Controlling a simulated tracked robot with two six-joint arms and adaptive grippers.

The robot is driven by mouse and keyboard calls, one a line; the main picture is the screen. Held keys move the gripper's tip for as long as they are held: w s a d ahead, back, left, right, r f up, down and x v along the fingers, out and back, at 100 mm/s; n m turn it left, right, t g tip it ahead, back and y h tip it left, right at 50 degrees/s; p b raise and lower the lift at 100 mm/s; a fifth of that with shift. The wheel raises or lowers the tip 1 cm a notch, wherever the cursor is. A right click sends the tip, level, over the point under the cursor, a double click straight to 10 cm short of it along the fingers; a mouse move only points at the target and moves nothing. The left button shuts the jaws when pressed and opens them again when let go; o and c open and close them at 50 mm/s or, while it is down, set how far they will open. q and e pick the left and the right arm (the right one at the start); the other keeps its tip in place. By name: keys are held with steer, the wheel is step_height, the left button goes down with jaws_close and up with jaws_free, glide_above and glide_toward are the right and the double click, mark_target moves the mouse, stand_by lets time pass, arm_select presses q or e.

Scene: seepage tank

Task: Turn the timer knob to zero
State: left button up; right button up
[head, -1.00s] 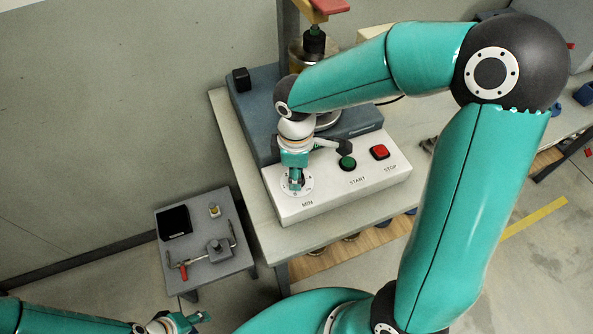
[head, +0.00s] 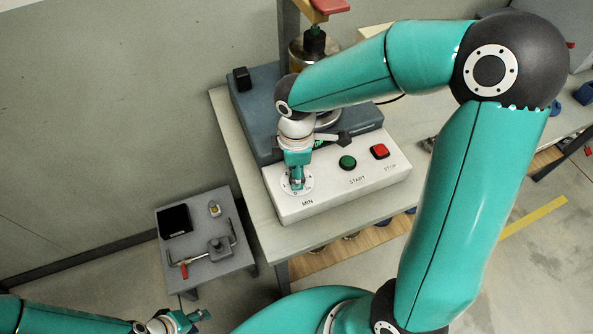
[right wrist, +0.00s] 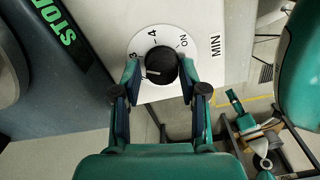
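The black timer knob (right wrist: 161,66) sits on a round white dial (right wrist: 142,46) with figures such as 3 and 4, next to the word MIN. A white mark on the knob points left in the right wrist view, just below the 3. In the head view, my right gripper (head: 297,183) comes down over the dial (head: 307,187) and hides most of the knob. My left gripper (head: 200,318) is low at the left, away from the panel; its fingers are too small to judge.
The white control panel (head: 335,192) has a green START button (head: 347,162) and a red STOP button (head: 380,151). A blue-grey machine base (head: 255,105) stands behind it. A small grey table (head: 205,262) at the left holds a black tray and tools.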

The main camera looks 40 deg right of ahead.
steer(key=shift+o, duration=0.8)
step_height(320, 180, up, 12)
steer(key=shift+s+f, duration=0.1)
steer(key=shift+f, duration=0.05)
stand_by(0.4)
